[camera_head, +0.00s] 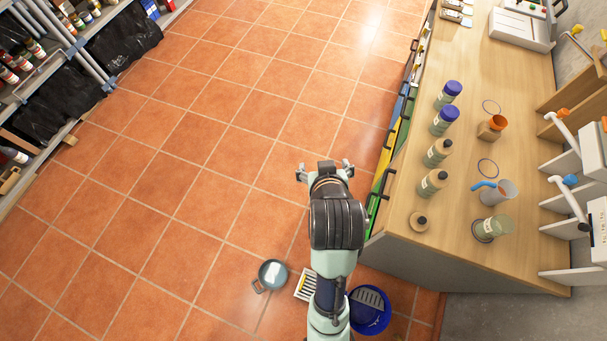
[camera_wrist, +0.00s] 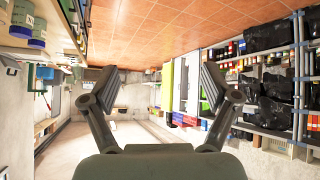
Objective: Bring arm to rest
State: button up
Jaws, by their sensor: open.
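My gripper (camera_head: 325,172) is above the tiled floor, just left of the wooden counter, in the head view. Its two fingers are spread apart. In the wrist view my gripper (camera_wrist: 158,85) is open with nothing between the fingers. The wrist view looks along the room, with the picture upside down and the tiled floor at the top. My arm reaches up from the bottom of the head view, and its wrist hides the floor beneath it.
The counter (camera_head: 462,215) at right holds several bottles (camera_head: 441,121) near its left edge. A blue bucket (camera_head: 368,322) and a round pan (camera_head: 271,273) stand on the floor by my arm. Shelves (camera_head: 62,75) line the left. The tiled floor between is clear.

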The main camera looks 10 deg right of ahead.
jog(key=s+a+r+n+t+y, duration=0.15)
jog(key=s+a+r+t, duration=0.3)
jog(key=a+r, duration=0.5)
notch_tip(320, 180, up, 18)
jog(key=a+p, duration=0.1)
jog(key=p, duration=1.8)
jog(key=shift+g+p, duration=0.35)
jog(key=shift+p, duration=0.05)
